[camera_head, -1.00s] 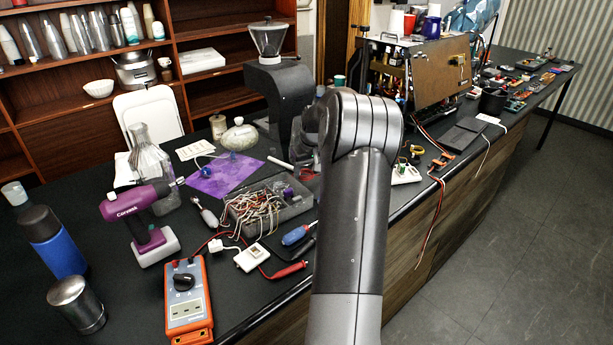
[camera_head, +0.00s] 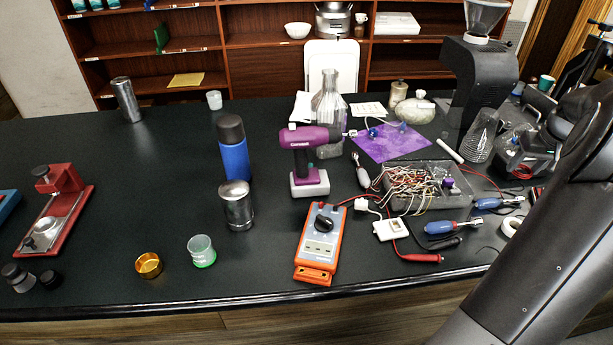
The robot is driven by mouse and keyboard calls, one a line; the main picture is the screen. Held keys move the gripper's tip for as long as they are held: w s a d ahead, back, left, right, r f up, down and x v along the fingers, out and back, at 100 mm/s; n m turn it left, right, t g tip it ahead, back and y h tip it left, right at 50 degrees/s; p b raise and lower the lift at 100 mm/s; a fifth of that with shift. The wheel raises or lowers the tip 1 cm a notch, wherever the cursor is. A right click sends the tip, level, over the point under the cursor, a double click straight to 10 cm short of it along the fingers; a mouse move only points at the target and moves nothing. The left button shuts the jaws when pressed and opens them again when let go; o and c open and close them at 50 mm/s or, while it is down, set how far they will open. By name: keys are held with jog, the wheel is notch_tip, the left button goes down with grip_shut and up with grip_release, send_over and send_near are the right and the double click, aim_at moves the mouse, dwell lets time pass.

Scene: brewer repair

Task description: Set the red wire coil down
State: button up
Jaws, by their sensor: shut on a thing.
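My gripper (camera_head: 524,160) is at the right, over the bench beside the grey bin of wires, partly hidden by my own arm. It is shut on a small red thing (camera_head: 516,176), which looks like the red wire coil. Its shape is mostly hidden by the dark fingers. I cannot tell whether it touches the bench top (camera_head: 130,180).
Blue-handled screwdrivers (camera_head: 454,227), a white tape roll (camera_head: 511,227) and the wire bin (camera_head: 408,210) crowd the space near my gripper. A clear flask (camera_head: 481,140) and the black grinder (camera_head: 480,75) stand behind. The bench's left middle is largely clear.

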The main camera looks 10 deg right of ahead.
notch_tip(320, 180, up, 17)
jog(key=w+a+n, duration=0.2)
jog(key=w+a, duration=0.4)
jog(key=a, duration=0.4)
jog(key=w+a+n+y, duration=0.1)
jog(key=w+a, duration=0.5)
jog(key=a, duration=0.3)
jog(key=w+a+n, duration=0.2)
jog(key=w+a, duration=0.4)
jog(key=a, duration=0.4)
jog(key=n+y, duration=0.2)
jog(key=n, duration=0.5)
send_over(197, 202)
jog(key=s, duration=0.1)
jog(key=shift+g, duration=0.4)
jog(key=f, duration=1.8)
jog(key=d+f, duration=0.1)
jog(key=f, duration=0.9)
jog(key=shift+f, duration=0.1)
